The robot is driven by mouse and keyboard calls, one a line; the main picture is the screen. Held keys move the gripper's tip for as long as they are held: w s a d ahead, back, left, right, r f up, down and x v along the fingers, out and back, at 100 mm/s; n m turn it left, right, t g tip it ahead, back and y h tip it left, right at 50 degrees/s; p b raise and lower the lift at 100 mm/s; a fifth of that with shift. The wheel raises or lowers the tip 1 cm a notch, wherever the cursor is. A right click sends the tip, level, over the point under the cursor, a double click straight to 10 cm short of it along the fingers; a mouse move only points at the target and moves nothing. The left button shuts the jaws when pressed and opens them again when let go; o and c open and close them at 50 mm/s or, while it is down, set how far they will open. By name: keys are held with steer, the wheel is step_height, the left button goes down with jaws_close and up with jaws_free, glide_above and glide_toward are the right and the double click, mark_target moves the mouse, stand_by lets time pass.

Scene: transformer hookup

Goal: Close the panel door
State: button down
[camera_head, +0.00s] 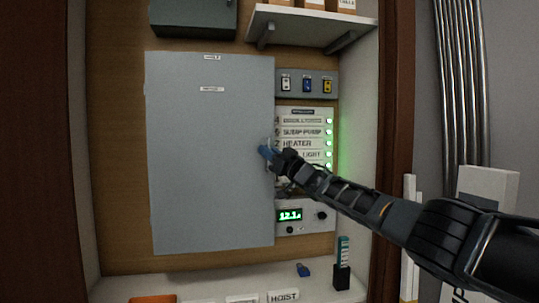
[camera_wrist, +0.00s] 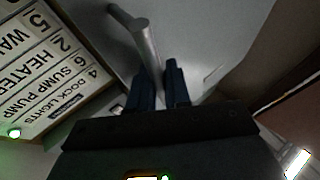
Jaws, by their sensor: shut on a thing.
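The panel door (camera_head: 208,160) is a large flat grey sheet left of the labelled switch panel in the head view. Its grey surface also fills the upper middle of the wrist view (camera_wrist: 205,40). My gripper (camera_head: 270,153) is at the door's right edge, with blue fingertips. In the wrist view, my gripper (camera_wrist: 158,88) has its two dark blue fingers on either side of the metal handle bar (camera_wrist: 147,45) and is shut on it. The handle is mostly hidden by my gripper in the head view. I cannot tell exactly how far the door stands from its frame.
The labelled panel (camera_head: 304,120) with green lights is right of the door. A meter box (camera_head: 306,217) sits below it, and a three-switch strip (camera_head: 307,84) above. A shelf (camera_head: 312,24) juts out above. A lower ledge (camera_head: 215,287) holds a small blue item (camera_head: 303,269).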

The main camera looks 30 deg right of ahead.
steer(key=shift+d+r, duration=0.1)
steer(key=shift+d, duration=0.25)
steer(key=c, duration=1.2)
jaws_free()
steer(key=shift+d+h, duration=0.1)
steer(key=shift+h, duration=0.3)
steer(key=shift+o, duration=0.2)
steer(key=v, duration=0.7)
steer(key=shift+s+a+f, duration=0.25)
steer(key=shift+f, duration=0.05)
